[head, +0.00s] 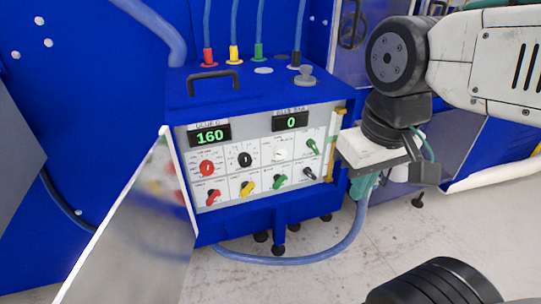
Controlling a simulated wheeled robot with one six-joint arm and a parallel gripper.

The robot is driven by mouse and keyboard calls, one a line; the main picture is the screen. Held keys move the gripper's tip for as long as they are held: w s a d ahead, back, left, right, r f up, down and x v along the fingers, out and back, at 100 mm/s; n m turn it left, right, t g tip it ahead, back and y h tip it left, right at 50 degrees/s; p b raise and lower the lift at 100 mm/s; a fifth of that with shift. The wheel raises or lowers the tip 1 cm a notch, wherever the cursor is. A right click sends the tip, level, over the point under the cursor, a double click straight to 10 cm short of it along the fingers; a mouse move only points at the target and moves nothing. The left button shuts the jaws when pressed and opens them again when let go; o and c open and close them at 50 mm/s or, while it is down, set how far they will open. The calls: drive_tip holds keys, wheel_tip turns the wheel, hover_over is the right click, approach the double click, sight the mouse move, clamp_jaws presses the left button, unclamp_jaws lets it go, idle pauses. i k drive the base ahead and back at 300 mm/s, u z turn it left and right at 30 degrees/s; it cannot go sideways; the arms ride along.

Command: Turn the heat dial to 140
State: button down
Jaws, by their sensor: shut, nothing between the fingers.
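The blue machine's control panel (262,160) faces me with its door open. Its left display (210,136) reads 160 and its right display (291,121) reads 0. The upper row has a red dial (207,168), a black dial (245,159), a white dial (280,154) and a green dial (313,146). The lower row has red, yellow, green and black knobs. The labels are too small to tell which is the heat dial.
The open door (135,225) sticks out towards me at the panel's left. A carry handle (214,82), coloured hose fittings and a grey knob (306,74) are on top. A blue hose (290,259) loops below. The space directly before the panel is clear.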

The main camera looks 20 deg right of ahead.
sight(207, 168)
drive_tip(key=z, duration=1.35)
drive_tip(key=k, duration=1.1)
drive_tip(key=u, duration=1.8)
